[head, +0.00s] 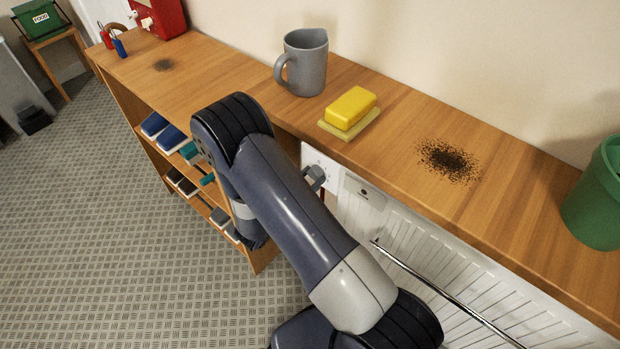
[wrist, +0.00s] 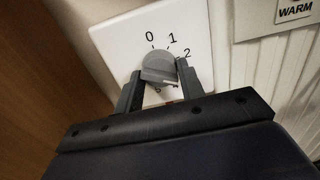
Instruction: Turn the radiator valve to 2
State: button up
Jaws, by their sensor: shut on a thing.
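The radiator valve is a grey knob (wrist: 158,66) on a white dial plate (wrist: 118,45) marked 0, 1 and 2 in the wrist view. The 0 is at the upper left of the knob, the 1 above it and the 2 to its upper right. My gripper (wrist: 160,77) is shut on the knob, one finger on each side. I cannot clearly make out which mark the knob points to. In the head view, my arm hides most of the gripper and the valve; part of the white plate (head: 318,160) shows beneath the shelf.
The white radiator (head: 440,265) with a metal rail (head: 440,288) is right of the valve. A wooden shelf top above holds a grey mug (head: 306,70), a yellow block (head: 351,107) on a dish, dark crumbs (head: 447,159) and a green pot (head: 597,205). A "WARM" label (wrist: 295,11) shows.

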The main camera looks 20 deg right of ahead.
jog(key=shift+n, duration=0.3)
jog(key=shift+c, duration=0.3)
jog(key=shift+n+p, duration=1.15)
jog(key=shift+n, duration=2.35)
jog(key=o, duration=1)
jog(key=shift+s, duration=0.1)
jog(key=v, duration=1)
jog(key=shift+s+a, duration=0.25)
jog(key=shift+a, duration=0.1)
